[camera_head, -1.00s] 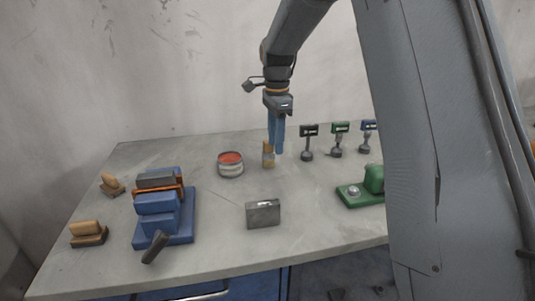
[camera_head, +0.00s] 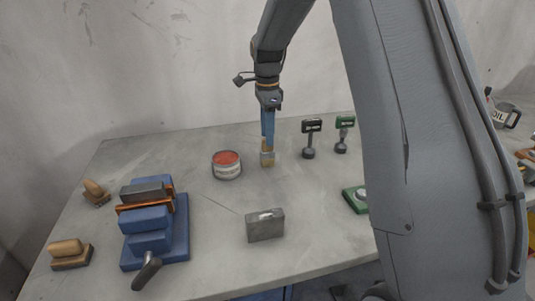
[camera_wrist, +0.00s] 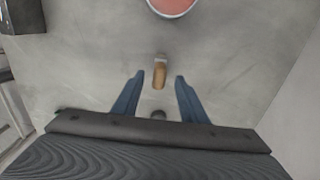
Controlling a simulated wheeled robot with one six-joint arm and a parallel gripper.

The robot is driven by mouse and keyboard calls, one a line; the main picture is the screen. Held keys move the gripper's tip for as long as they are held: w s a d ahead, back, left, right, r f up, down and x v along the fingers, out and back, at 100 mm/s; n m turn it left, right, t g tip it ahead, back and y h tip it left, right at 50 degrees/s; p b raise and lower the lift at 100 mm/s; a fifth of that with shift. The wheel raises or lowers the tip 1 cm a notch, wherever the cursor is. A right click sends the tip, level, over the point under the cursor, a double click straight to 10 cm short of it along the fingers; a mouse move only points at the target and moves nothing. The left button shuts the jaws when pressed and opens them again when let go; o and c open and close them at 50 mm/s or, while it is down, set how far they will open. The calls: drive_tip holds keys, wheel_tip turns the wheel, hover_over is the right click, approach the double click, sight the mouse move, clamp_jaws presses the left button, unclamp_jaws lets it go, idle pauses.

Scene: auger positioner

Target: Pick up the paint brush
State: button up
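The paint brush (camera_head: 267,157) stands upright on the grey table, just right of the paint can, with a tan body and a lighter band. My gripper (camera_head: 267,138) points down over it, its blue fingers overlapping the brush's upper part in the head view. In the wrist view, the brush (camera_wrist: 160,74) shows in line with the gap between the two spread fingers (camera_wrist: 159,82), with space on both sides. The gripper is open and holds nothing. I cannot tell exactly how far down the fingertips reach along the brush.
An open paint can (camera_head: 227,166) with red paint stands close left of the brush. A grey metal box (camera_head: 265,225) sits in front. A blue vise-like tool (camera_head: 150,225) and brushes (camera_head: 95,192) are at left. Small stands (camera_head: 311,137) are at right. The wall is behind.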

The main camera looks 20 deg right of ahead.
sight(268, 151)
drive_tip(key=shift+f+p, duration=0.6)
drive_tip(key=shift+f, duration=1.3)
clamp_jaws()
drive_tip(key=shift+r, duration=0.1)
wheel_tip(268, 151, up, 18)
drive_tip(key=b, duration=0.4)
